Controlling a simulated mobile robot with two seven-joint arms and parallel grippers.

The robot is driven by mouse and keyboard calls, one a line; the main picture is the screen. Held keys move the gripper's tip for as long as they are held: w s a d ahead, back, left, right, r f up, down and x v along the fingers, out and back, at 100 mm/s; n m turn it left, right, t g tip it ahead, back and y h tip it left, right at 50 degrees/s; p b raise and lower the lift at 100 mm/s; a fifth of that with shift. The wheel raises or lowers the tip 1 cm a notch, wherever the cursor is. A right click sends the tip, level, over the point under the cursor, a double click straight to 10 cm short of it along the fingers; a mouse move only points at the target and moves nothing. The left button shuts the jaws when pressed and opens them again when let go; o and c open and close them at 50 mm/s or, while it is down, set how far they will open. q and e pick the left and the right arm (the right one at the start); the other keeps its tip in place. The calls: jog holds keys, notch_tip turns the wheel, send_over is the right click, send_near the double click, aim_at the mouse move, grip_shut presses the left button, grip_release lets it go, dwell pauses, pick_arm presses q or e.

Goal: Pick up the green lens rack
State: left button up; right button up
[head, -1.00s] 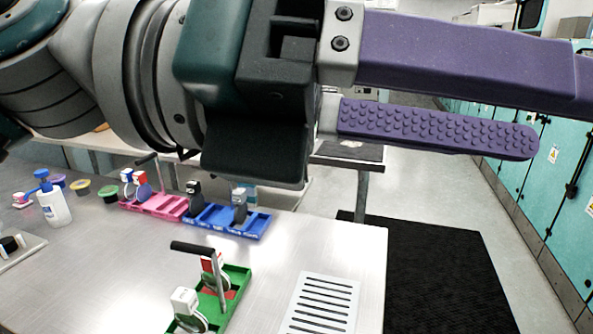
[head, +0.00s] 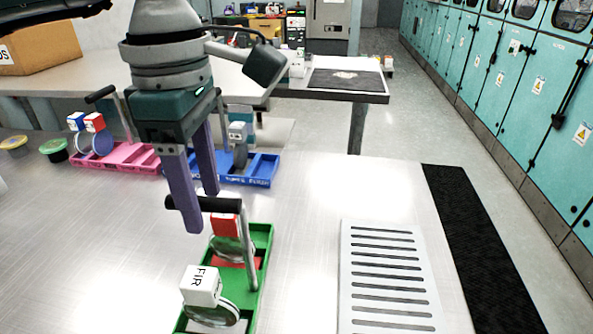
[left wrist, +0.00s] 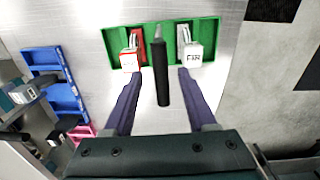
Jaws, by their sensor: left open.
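The green lens rack (head: 262,240) lies on the steel table at the lower middle of the head view. It holds a red-and-white block with a lens (head: 226,226) and a white block marked FIR (head: 201,285). A post with a black handle (head: 207,203) rises from it. My left gripper (head: 200,208) points down at the handle, open, its purple fingers by the handle. In the left wrist view the black handle (left wrist: 161,75) stands between the open fingers (left wrist: 160,78), with the green rack (left wrist: 228,27) beyond. No contact shows. My right gripper is out of view.
A pink rack (head: 118,157) and a blue rack (head: 262,170) with lens blocks stand behind my left gripper. A white slotted plate (head: 385,285) lies right of the green rack. Green and yellow round pots (head: 54,150) sit at the left.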

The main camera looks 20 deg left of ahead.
pick_arm(q)
jog(key=f+p, duration=0.1)
jog(key=f, duration=0.4)
jog(key=shift+d, duration=0.2)
grip_shut()
dwell(1.1)
